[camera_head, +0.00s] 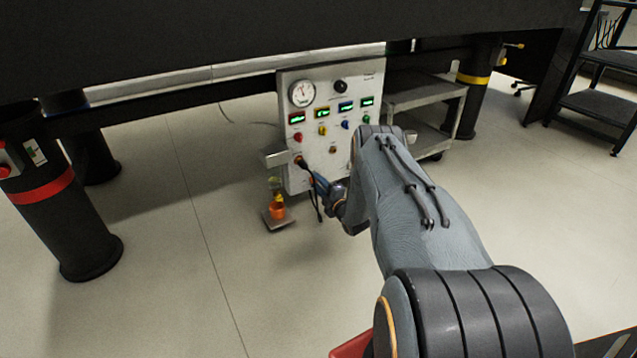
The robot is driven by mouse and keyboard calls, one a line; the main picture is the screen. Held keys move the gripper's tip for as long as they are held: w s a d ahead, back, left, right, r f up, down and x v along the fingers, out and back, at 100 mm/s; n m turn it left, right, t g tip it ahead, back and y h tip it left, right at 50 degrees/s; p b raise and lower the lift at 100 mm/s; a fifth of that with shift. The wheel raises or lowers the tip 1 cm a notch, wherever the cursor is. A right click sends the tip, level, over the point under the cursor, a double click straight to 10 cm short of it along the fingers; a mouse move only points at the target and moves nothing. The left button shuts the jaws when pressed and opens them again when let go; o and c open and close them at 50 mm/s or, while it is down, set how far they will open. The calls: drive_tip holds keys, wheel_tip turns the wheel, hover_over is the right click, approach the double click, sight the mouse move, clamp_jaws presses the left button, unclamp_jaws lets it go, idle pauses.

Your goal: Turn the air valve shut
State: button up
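A white control panel (322,90) stands under the bench, with a round gauge (302,93), a black knob (340,87), several green displays and several coloured knobs. I cannot tell for sure which fitting is the air valve. A yellow and orange fitting (277,208) sits low at the panel's left, above a small grey plate. My arm reaches from the lower right towards the panel's lower part. My gripper (306,170) is small and dark in front of the lower left of the panel, near a copper-coloured fitting. Whether its fingers touch anything is too small to tell.
The black bench edge (200,35) runs overhead across the view. A black leg with a red band (45,190) stands at left, one with a yellow band (473,90) at right. A grey cart (425,95) stands right of the panel. The floor at front left is clear.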

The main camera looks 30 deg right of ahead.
drive_tip(key=shift+n, duration=0.6)
drive_tip(key=o, duration=1.1)
drive_tip(key=shift+c, duration=0.2)
drive_tip(key=shift+s+p, duration=0.2)
drive_tip(key=shift+p, duration=0.1)
drive_tip(key=s+p, duration=0.3)
drive_tip(key=s, duration=0.4)
drive_tip(key=shift+s+d, duration=0.2)
drive_tip(key=shift+s, duration=0.1)
